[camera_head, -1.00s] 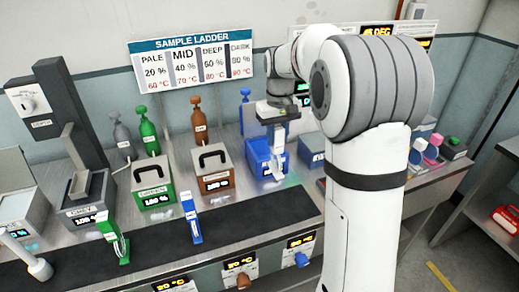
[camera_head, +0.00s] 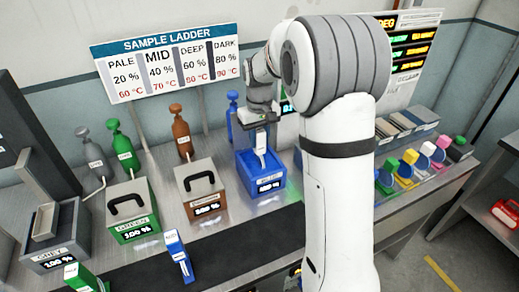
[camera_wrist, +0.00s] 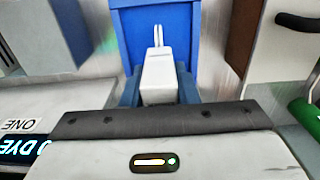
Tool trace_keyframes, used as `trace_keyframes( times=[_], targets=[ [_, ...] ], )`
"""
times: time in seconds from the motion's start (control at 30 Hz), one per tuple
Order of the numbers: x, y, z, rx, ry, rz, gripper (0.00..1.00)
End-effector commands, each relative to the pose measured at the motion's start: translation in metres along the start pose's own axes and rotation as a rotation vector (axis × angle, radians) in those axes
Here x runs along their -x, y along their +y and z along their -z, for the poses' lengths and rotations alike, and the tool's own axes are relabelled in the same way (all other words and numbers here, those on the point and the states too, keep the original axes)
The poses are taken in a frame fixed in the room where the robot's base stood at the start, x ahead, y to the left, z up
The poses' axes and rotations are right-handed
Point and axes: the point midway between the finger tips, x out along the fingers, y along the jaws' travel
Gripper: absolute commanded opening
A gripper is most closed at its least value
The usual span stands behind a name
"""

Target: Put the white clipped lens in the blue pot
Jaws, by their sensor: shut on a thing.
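My gripper (camera_head: 259,128) is shut on the white clipped lens (camera_head: 260,143), which hangs upright below it at the blue pot (camera_head: 262,184). The lens's lower end overlaps the pot's top in the head view; how deep it reaches is unclear. In the wrist view, the lens's white body (camera_wrist: 158,75) sits between my gripper's fingers (camera_wrist: 158,92), with two thin pale prongs pointing to the blue pot (camera_wrist: 124,38). The lens glass is hidden or too small to see.
The brown pot (camera_head: 201,191) and green pot (camera_head: 130,211), with black handles on top, stand left of the blue pot. A blue-and-white clip (camera_head: 178,255) stands on the dark belt (camera_head: 220,255). Several coloured items stand at right, including a yellow one (camera_head: 408,157).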

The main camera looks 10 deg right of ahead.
Motion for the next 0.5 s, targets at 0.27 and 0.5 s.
trace_keyframes(
  times=[0.27, 0.5],
  targets=[
    [-0.030, 0.003, -0.001, -0.006, -0.003, 0.001, 0.00],
    [-0.040, 0.003, -0.001, -0.007, 0.000, 0.000, 0.00]
  ],
)
